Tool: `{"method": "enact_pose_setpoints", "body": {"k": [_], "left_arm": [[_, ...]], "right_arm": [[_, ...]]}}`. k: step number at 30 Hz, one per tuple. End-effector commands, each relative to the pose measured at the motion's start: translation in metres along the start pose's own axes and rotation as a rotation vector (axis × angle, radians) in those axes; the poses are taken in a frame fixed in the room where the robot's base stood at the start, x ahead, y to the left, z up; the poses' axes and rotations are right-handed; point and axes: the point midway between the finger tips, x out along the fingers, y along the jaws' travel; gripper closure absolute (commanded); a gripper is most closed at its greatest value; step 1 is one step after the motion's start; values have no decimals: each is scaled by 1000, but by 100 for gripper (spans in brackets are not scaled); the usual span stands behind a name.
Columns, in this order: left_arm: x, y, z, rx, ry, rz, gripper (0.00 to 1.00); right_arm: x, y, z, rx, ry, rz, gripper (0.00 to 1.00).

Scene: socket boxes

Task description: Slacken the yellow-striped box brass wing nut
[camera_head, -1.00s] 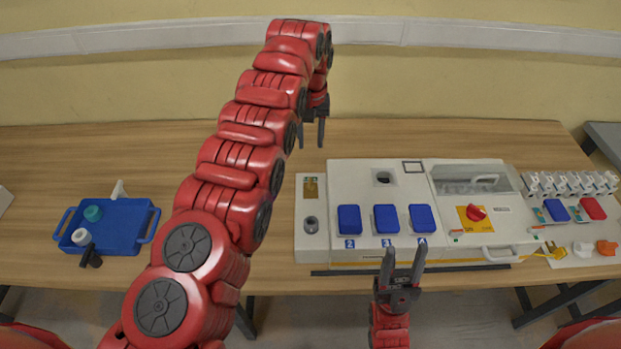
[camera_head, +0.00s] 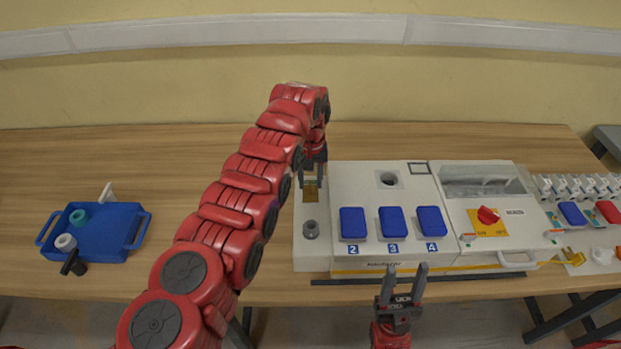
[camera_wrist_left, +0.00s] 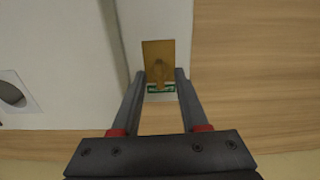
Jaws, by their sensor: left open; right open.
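The yellow-striped box (camera_head: 350,185) is a white box with a yellow stripe low on its front. A brass plate (camera_head: 310,195) is on the narrow white section at its left end, and it also shows in the left wrist view (camera_wrist_left: 158,49). A brass wing nut (camera_wrist_left: 158,74) stands on that plate, between the finger lines in the wrist view. My left gripper (camera_head: 312,185) is open over the plate, with one finger on each side of the nut; contact cannot be told. My right gripper (camera_head: 402,278) is open and empty in front of the box.
Blue covers (camera_head: 393,222) and a red rotary switch (camera_head: 488,215) are on the box top. Several white levers (camera_head: 575,186) stand at the right. A blue tray (camera_head: 112,228) with small parts is at the left. Bare table lies between tray and box.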

Motion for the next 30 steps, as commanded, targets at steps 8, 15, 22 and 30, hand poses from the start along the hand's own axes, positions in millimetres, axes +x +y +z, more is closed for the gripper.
{"method": "enact_pose_setpoints", "body": {"k": [8, 15, 22, 30], "left_arm": [[1, 0, 0, 0, 0, 0, 60], [1, 0, 0, 0, 0, 0, 100], [1, 0, 0, 0, 1, 0, 100], [2, 0, 0, -32, 1, 0, 100]], "right_arm": [[0, 0, 0, 0, 0, 0, 50], [0, 0, 0, 0, 0, 0, 50], [0, 0, 0, 0, 0, 0, 50], [-5, 0, 1, 0, 0, 0, 50]]}}
